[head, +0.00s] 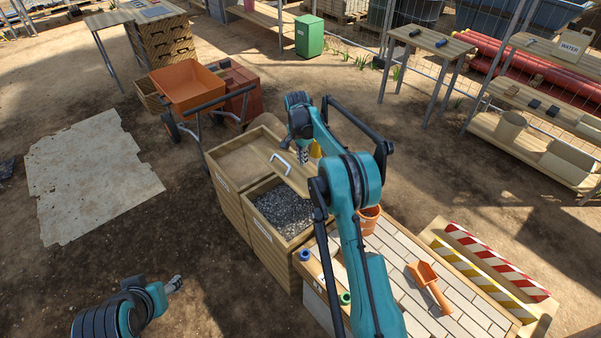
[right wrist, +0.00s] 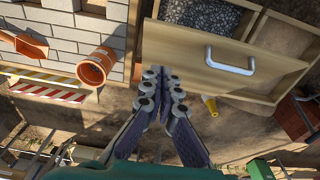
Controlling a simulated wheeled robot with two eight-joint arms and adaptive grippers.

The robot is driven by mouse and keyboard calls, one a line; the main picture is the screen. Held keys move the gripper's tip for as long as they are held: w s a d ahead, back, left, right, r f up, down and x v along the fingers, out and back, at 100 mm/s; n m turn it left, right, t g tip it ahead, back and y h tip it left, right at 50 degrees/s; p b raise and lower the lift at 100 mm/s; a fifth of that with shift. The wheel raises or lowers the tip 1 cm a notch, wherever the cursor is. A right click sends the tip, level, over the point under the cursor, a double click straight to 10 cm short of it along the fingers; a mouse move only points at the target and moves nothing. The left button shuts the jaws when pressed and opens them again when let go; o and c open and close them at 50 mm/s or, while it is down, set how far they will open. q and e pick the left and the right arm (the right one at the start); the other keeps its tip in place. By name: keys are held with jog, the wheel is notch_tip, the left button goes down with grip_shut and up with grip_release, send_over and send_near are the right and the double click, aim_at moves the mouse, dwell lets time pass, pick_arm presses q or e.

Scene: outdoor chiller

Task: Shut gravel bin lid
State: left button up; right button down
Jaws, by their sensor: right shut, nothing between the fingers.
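The gravel bin (head: 258,231) is a wooden box in the middle of the head view, with grey gravel (head: 285,209) exposed in it. Its wooden lid (head: 295,177), with a pale bar handle (head: 280,163), stands open at the bin's far side. The lid (right wrist: 190,63) and handle (right wrist: 230,63) also show in the right wrist view, with gravel beyond. My right gripper (head: 303,157) is shut and empty beside the lid on its far side; its fingertips (right wrist: 163,95) appear apart from the handle. My left gripper (head: 175,283) is low at the left, away from the bin; its finger state is unclear.
A second wooden bin (head: 232,151) adjoins at the left. A paved bench with an orange pot (head: 369,218) and an orange scoop (head: 428,283) lies right. An orange-tray barrow (head: 187,86) stands behind. A yellow object (right wrist: 210,104) sits near the lid.

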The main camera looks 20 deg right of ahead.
send_over(300, 190)
jog(key=d, duration=0.2)
jog(key=f, duration=0.9)
jog(key=shift+w+f+b, duration=0.25)
jog(key=shift+f+b, duration=0.1)
jog(key=shift+f, duration=0.05)
jog(key=shift+s+a+f, duration=0.3)
jog(key=shift+a+f, duration=0.5)
jog(key=shift+s+a+f, duration=0.15)
jog(key=shift+a+f, duration=0.2)
jog(key=shift+f, duration=0.15)
jog(key=shift+a, duration=0.1)
jog(key=s+a+f+b, duration=0.1)
jog(key=a+f+b, duration=0.2)
jog(key=f+b, duration=0.3)
jog(key=s+a+f+h+b, duration=0.1)
jog(key=a+f+b, duration=0.3)
jog(key=f, duration=0.9)
jog(key=s+a+f+h+b, duration=0.1)
jog(key=a+f+b, duration=0.3)
jog(key=f+b, duration=0.5)
jog(key=shift+s+a+f+t+b, duration=0.2)
jog(key=shift+s+t+b, duration=0.2)
jog(key=shift+s+b, duration=0.15)
jog(key=shift+f, duration=0.25)
jog(key=shift+s+f, duration=0.1)
jog(key=shift+s, duration=0.1)
